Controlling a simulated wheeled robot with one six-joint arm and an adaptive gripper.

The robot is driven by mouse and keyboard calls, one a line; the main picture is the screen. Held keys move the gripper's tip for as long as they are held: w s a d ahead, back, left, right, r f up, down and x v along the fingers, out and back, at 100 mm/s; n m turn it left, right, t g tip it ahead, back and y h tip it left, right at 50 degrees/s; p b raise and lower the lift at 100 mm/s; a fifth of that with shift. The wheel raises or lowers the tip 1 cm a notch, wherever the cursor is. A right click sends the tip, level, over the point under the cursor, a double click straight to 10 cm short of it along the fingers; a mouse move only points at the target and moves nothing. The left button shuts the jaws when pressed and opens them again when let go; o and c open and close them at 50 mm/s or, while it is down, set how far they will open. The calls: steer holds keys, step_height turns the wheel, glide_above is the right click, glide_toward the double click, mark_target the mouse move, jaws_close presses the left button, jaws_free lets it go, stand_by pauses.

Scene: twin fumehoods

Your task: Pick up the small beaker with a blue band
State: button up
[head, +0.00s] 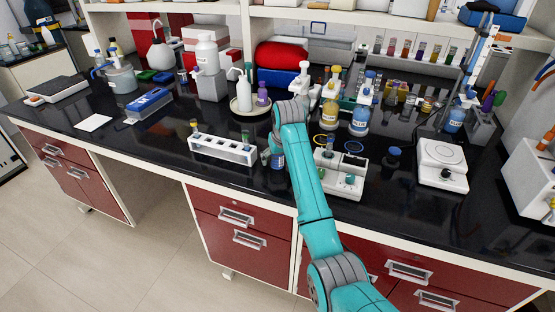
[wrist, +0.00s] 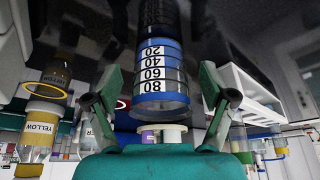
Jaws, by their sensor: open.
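The small beaker with a blue band (wrist: 162,98) fills the upper middle of the wrist view. It has a white scale with black numbers and a dark body. My gripper (wrist: 160,86) is open, with one green finger on each side of the beaker and a visible gap at both sides. In the head view the beaker (head: 277,161) stands on the black bench, partly hidden by my arm, just right of a white rack. My gripper itself is mostly hidden behind my wrist there.
The white tube rack (head: 222,150) stands close to the left. A white device with a tube (head: 340,180) is close to the right. Bottles with yellow (head: 329,114) and blue (head: 360,120) labels stand behind. A white hotplate (head: 442,163) is farther right. The bench front is clear.

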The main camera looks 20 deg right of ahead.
steer(key=shift+w+f, duration=0.2)
steer(key=shift+f, duration=0.25)
steer(key=c, duration=1.3)
steer(key=shift+r, duration=0.15)
